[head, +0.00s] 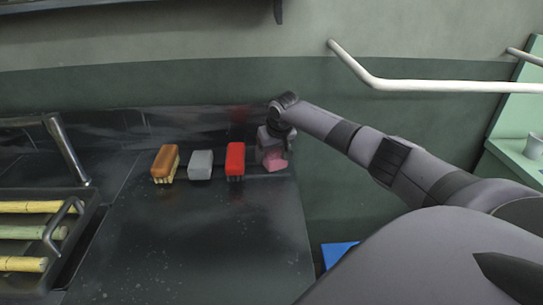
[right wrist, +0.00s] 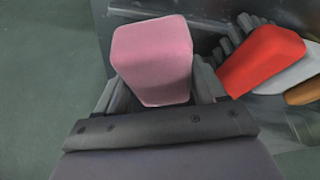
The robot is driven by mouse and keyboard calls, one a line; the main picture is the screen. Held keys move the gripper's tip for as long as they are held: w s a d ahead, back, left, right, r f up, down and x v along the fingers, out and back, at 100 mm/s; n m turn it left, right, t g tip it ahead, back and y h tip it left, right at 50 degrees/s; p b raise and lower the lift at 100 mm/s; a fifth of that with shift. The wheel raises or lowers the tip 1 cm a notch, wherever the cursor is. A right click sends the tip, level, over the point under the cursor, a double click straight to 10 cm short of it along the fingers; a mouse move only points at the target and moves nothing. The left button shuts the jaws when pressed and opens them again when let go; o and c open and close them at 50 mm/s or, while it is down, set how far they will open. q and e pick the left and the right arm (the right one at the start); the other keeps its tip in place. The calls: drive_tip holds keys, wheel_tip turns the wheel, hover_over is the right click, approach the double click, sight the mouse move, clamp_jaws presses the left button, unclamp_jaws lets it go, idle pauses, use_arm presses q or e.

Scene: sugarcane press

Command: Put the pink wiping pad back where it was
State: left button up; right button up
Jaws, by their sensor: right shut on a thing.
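The pink wiping pad (head: 275,160) is at the right end of a row of cleaning things, near the back right edge of the dark metal counter (head: 200,240). My right gripper (head: 271,150) is shut on it. In the right wrist view the pink wiping pad (right wrist: 153,60) sits between the two fingers of my right gripper (right wrist: 160,85). The pad's underside is hidden, so I cannot tell whether it touches the counter. My left gripper is not in view.
A red brush (head: 235,158) stands just left of the pad, also close beside it in the right wrist view (right wrist: 262,60). A grey block (head: 200,165) and a brown brush (head: 165,162) follow. A tray (head: 75,235) with cane pieces lies left. The counter's front middle is clear.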

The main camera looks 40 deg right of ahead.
drive_tip(key=shift+f, duration=0.6)
drive_tip(key=shift+f, duration=0.6)
drive_tip(key=o, duration=0.9)
drive_tip(key=shift+r, duration=0.25)
drive_tip(key=v, duration=1.2)
drive_tip(key=shift+r+p, duration=0.35)
drive_tip(key=shift+r, duration=0.05)
